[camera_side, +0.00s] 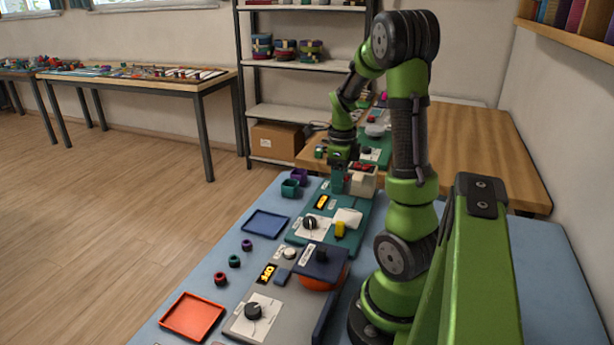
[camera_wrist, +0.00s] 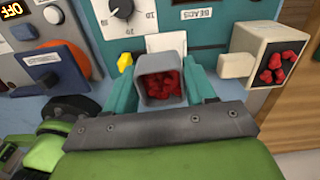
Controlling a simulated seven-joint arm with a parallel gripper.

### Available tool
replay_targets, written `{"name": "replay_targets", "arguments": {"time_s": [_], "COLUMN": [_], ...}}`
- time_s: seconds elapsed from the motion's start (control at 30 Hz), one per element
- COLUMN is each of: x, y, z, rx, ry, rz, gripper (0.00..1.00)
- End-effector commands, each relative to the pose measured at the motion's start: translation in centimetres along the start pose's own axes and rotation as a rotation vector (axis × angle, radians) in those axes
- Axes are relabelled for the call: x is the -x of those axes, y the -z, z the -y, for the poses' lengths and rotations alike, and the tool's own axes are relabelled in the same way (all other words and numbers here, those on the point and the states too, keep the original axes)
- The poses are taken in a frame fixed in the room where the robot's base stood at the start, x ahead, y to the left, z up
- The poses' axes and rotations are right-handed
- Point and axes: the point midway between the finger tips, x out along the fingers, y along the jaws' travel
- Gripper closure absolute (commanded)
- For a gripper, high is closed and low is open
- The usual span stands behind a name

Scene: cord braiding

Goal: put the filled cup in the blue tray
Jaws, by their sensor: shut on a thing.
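My gripper (camera_wrist: 162,78) has two teal fingers shut on a grey, square-mouthed cup (camera_wrist: 145,84). Red beads (camera_wrist: 163,83) fill the bottom of the cup, which looks roughly upright. In the side view my gripper (camera_side: 339,184) is at the far end of the bench, beside the white bead box; the cup is hard to make out there. The blue tray (camera_side: 265,223) lies flat on the bench, nearer the camera and to the left of my gripper. It looks empty. The tray is not in the wrist view.
A white box of red beads (camera_wrist: 276,62) stands right of the cup in the wrist view. The teal machine (camera_side: 300,237) has a dial and a yellow part (camera_side: 340,229). An orange tray (camera_side: 192,316), a teal cup (camera_side: 290,188) and a purple cup (camera_side: 299,176) stand along the left edge.

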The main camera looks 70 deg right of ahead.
Motion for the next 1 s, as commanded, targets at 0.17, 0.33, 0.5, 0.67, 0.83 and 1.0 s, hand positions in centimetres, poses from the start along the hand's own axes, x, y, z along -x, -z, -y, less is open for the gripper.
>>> {"name": "replay_targets", "arguments": {"time_s": [0.17,0.33,0.5,0.67,0.83,1.0], "x": [-2.0,-4.0,-5.2,-4.9,-5.9,-7.6], "y": [-6.9,-13.5,-18.0,-19.3,-19.2,-19.2], "z": [-1.9,-4.5,-6.5,-6.4,-6.3,-6.3], "rx": [0.105,0.111,0.049,-0.051,-0.07,-0.068], "ry": [-0.002,-0.001,0.0,0.0,-0.001,-0.001], "rz": [-0.004,-0.003,0.0,0.0,-0.001,-0.002], "gripper": [0.74,0.74,0.74,0.74,0.74,0.74]}}
